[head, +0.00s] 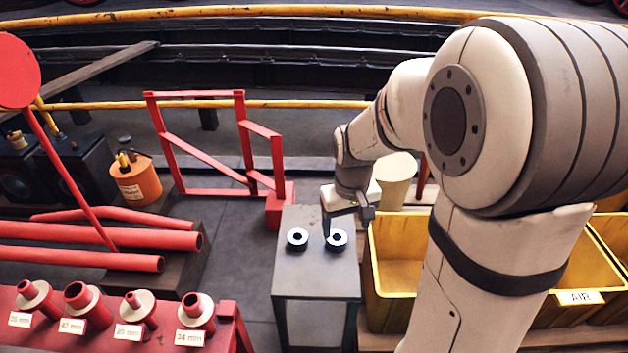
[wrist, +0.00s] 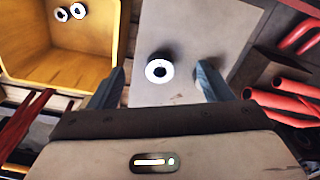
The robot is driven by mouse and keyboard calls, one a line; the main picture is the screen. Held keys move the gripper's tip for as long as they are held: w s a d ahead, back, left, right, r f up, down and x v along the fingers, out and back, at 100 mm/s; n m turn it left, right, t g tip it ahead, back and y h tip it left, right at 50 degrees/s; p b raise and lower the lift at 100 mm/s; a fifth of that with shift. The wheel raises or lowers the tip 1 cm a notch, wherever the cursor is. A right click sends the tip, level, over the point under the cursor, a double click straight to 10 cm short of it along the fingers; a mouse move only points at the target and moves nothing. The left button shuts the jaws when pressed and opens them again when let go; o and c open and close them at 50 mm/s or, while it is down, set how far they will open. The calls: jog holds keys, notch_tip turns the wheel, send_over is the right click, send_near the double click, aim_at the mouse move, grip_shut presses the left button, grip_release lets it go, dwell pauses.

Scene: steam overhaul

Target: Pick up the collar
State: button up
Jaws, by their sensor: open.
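Two dark ring-shaped collars stand apart on top of a grey cabinet (head: 315,270) in the head view: a left collar (head: 297,238) and a right collar (head: 336,240). My gripper (head: 346,222) is above the right collar, with one finger coming down just behind it. In the wrist view one collar (wrist: 159,71), with a pale ring face and a dark hole, shows between the two spread, empty fingers. The jaws are open and I see no contact. The other collar does not show in the wrist view; the right finger may hide it.
A yellow bin (wrist: 32,65) stands beside the cabinet, with two small rings (wrist: 69,13) in it. Red pipes (head: 100,235) lie left of the cabinet. A red bench (head: 110,335) with several flanged fittings is at front left. A red frame (head: 215,145) stands behind.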

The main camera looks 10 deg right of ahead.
jog(key=p, duration=0.1)
send_near(337, 236)
jog(key=f, duration=0.1)
jog(key=f+b, duration=0.1)
jog(key=f, duration=0.1)
jog(key=shift+s+a+f+n, duration=0.1)
jog(key=shift+s+f+n, duration=0.15)
jog(key=shift+n, duration=0.15)
notch_tip(337, 236, down, 5)
jog(key=b, duration=0.3)
jog(key=shift+s+a+f, duration=0.1)
jog(key=shift+s+f, duration=0.05)
jog(key=c, duration=1.4)
